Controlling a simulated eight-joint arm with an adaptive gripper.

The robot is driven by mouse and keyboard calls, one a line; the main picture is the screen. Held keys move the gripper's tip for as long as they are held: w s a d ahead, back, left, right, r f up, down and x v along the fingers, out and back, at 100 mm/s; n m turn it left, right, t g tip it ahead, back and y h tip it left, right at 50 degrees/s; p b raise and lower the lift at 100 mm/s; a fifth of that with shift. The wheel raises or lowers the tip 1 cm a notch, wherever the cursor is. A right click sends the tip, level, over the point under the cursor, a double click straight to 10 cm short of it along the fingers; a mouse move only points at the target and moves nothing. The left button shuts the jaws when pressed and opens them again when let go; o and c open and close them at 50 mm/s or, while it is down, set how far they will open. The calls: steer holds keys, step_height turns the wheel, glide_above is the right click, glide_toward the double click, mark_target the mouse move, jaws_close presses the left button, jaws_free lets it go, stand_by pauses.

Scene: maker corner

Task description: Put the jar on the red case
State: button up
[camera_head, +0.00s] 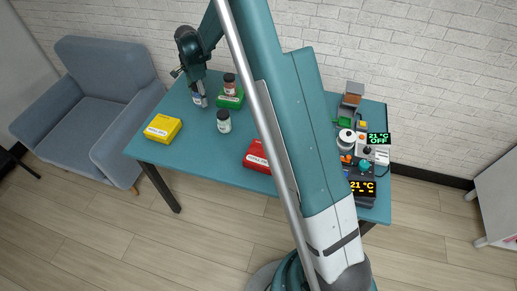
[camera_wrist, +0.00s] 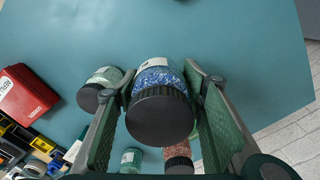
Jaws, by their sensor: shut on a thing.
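My gripper (camera_head: 198,91) is shut on a jar of blue bits with a black lid (camera_wrist: 160,100). In the wrist view the jar sits between both fingers, lid towards the camera. In the head view this jar (camera_head: 200,101) hangs below the gripper at the table's left part; I cannot tell whether it touches the table. The red case (camera_head: 257,156) lies near the table's front edge, partly hidden behind my arm. The red case also shows at the left of the wrist view (camera_wrist: 28,98), with nothing seen on its visible part.
A pale jar with a dark lid (camera_head: 223,121) stands between the held jar and the red case. A yellow case (camera_head: 163,128) lies at the front left. Electronics (camera_head: 364,150) crowd the table's right end.

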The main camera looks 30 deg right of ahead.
steer(key=s+d+r+b, duration=0.15)
steer(key=s+d, duration=0.25)
steer(key=s, duration=0.4)
steer(key=s+d+r+b, duration=0.1)
steer(key=s+d+r, duration=0.2)
steer(key=s+d, duration=0.35)
steer(key=m+b, duration=0.1)
steer(key=b, duration=0.1)
glide_above(262, 153)
steer(key=shift+d+r, duration=0.1)
steer(key=shift+f+b, duration=0.8)
steer(key=shift+f, duration=2.15)
steer(key=shift+f+b, duration=0.5)
steer(key=shift+f, duration=1.55)
steer(key=shift+f, duration=0.15)
steer(key=o, duration=1.1)
